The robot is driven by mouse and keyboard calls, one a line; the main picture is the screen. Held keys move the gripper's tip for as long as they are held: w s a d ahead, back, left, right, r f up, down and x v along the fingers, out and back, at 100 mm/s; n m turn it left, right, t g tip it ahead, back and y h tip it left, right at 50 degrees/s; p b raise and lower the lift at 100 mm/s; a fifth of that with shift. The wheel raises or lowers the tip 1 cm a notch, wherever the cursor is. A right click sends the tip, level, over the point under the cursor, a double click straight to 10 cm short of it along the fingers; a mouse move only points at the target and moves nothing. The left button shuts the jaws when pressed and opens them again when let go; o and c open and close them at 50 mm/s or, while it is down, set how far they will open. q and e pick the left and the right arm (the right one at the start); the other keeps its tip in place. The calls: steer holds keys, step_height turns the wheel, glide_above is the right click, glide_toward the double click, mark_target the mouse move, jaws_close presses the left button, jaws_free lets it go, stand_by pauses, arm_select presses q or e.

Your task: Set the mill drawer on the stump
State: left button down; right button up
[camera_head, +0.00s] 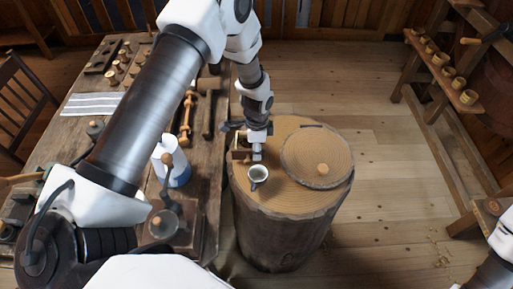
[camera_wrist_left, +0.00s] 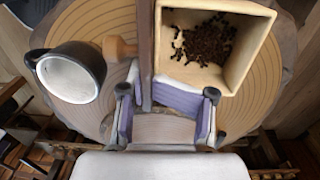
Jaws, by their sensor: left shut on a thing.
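The mill drawer (camera_wrist_left: 217,45) is a pale wooden open box with dark coffee bits inside, a darker front panel and a turned knob. My left gripper (camera_head: 257,153) is shut on the drawer near its front panel; its purple-padded fingers (camera_wrist_left: 167,112) show in the left wrist view. In the head view the drawer (camera_head: 240,153) is partly hidden by the gripper, over the far left part of the stump top. I cannot tell whether it touches the wood. The stump (camera_head: 285,235) is a thick round log with a ringed top. My right gripper is out of view.
A dark cup with a pale inside (camera_head: 258,174) stands on the stump close to the gripper, left of the drawer knob in the wrist view (camera_wrist_left: 70,75). A round lid-like disc with a knob (camera_head: 318,158) covers the right part. The workbench (camera_head: 207,190) stands left.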

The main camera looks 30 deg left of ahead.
arm_select(q)
steer(key=shift+w+a+f, duration=0.1)
steer(key=shift+w+f, duration=0.05)
steer(key=shift+f, duration=0.3)
steer(key=shift+w+a+f, duration=0.1)
steer(key=shift+f, duration=0.3)
steer(key=shift+s+d+r, duration=0.2)
steer(key=shift+s, duration=0.05)
steer(key=shift+f, duration=0.15)
steer(key=c, duration=0.6)
jaws_free()
steer(key=shift+w+f, duration=0.1)
steer(key=shift+f, duration=0.05)
